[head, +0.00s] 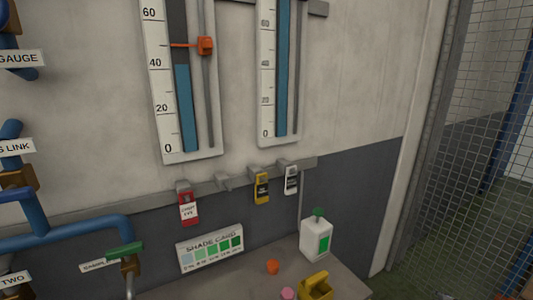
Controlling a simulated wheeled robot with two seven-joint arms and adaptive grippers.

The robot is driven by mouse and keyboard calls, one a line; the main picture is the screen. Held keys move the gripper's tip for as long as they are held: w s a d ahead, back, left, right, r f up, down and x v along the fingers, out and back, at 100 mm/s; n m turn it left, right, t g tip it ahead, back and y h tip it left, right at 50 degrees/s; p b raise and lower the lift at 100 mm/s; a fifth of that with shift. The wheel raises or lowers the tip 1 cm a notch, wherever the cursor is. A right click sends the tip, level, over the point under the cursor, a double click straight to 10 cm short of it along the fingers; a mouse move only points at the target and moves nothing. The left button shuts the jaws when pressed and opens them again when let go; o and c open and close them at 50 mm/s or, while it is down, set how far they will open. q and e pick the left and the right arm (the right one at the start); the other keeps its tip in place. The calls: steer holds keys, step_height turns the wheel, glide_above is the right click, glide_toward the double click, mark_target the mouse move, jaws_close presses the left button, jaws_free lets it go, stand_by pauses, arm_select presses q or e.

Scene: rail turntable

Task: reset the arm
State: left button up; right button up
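Neither of my grippers nor my arms shows in the head view. I cannot tell which thing, if any, the task's arm refers to. Two wall gauges with blue columns hang ahead: a left gauge (157,100) and a right gauge (266,90). An orange pointer block (205,46) sits on the left gauge's rod, with its thin pointer above the blue column's top.
Red (188,208), yellow (262,188) and white (291,180) tags hang from a rail. Below are a shade card (210,249), a white bottle (316,240) and a yellow object (316,286) on a bench (345,277). Blue pipes (75,228) run left; mesh fencing (470,150) stands right.

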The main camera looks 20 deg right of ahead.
steer(key=s+d+f+m+g, duration=0.1)
steer(key=s+d+f+g, duration=0.15)
steer(key=s, duration=0.95)
steer(key=s+a+f+m+g+y, duration=0.1)
steer(key=s+a+f, duration=0.2)
steer(key=a+f, duration=0.55)
steer(key=s+a+f+m+y, duration=0.1)
steer(key=s+a+f, duration=0.1)
steer(key=a+f, duration=0.65)
steer(key=s+a+f+y+b, duration=0.1)
steer(key=a+f, duration=0.5)
steer(key=a, duration=1.1)
steer(key=s+a+f+m+y+b, duration=0.1)
steer(key=a+f, duration=0.5)
steer(key=a, duration=1.1)
steer(key=s+a+f+m+y+b, duration=0.1)
steer(key=a+f, duration=0.5)
steer(key=a, duration=1.1)
steer(key=shift+s+a+g+y+b, duration=0.3)
steer(key=shift+s+y+b, duration=0.5)
steer(key=shift+y, duration=0.9)
steer(key=shift+s+r, duration=0.1)
steer(key=shift+s, duration=0.1)
